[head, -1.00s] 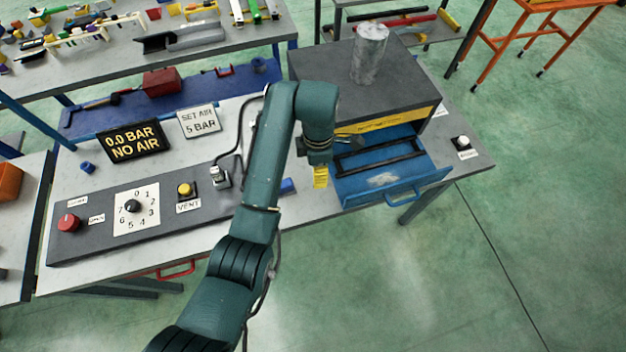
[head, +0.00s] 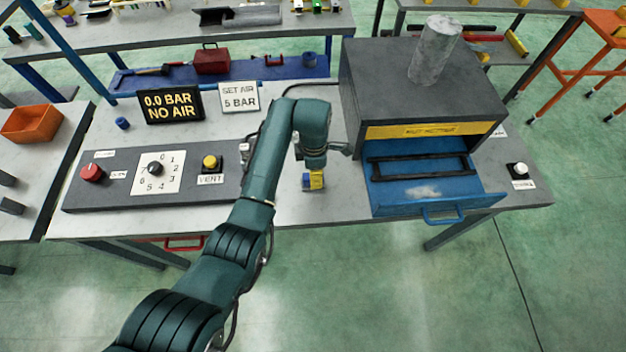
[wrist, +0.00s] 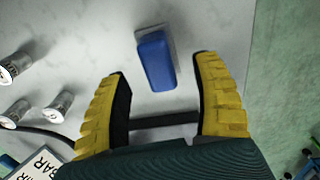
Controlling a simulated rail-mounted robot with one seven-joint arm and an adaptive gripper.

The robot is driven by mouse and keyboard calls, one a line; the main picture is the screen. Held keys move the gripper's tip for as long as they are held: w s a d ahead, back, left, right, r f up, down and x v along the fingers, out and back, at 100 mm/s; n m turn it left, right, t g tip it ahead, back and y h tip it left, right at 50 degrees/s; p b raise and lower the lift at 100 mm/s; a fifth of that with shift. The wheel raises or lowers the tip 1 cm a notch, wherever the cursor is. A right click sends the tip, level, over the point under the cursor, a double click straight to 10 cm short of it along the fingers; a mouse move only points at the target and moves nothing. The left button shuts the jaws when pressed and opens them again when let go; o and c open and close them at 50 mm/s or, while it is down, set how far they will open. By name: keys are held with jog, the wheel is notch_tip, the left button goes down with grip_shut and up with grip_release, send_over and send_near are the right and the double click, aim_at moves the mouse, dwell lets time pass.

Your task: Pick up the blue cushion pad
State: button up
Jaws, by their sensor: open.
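The blue cushion pad (wrist: 156,62) is a rounded blue block on a thin grey backing, on the pale bench top in the wrist view. My gripper (wrist: 162,75) is open, its two yellow ribbed fingers apart, with the pad just beyond and between the fingertips. The fingers do not visibly touch the pad. In the head view my gripper (head: 314,181) points down over the bench, left of the blue drawer. A little blue shows beside its fingers there; the pad is largely hidden.
An open blue drawer (head: 425,198) with a handle sticks out of the grey cabinet (head: 375,75) on the right; a grey cylinder (head: 436,50) stands on top. A control panel (head: 125,192) with knobs lies left. Signs read 0.0 BAR NO AIR (head: 170,107) and SET AIR 5 BAR (head: 239,97).

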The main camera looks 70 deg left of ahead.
notch_tip(320, 180, down, 3)
jog(key=shift+f, duration=0.2)
jog(key=shift+a, duration=0.1)
grip_shut()
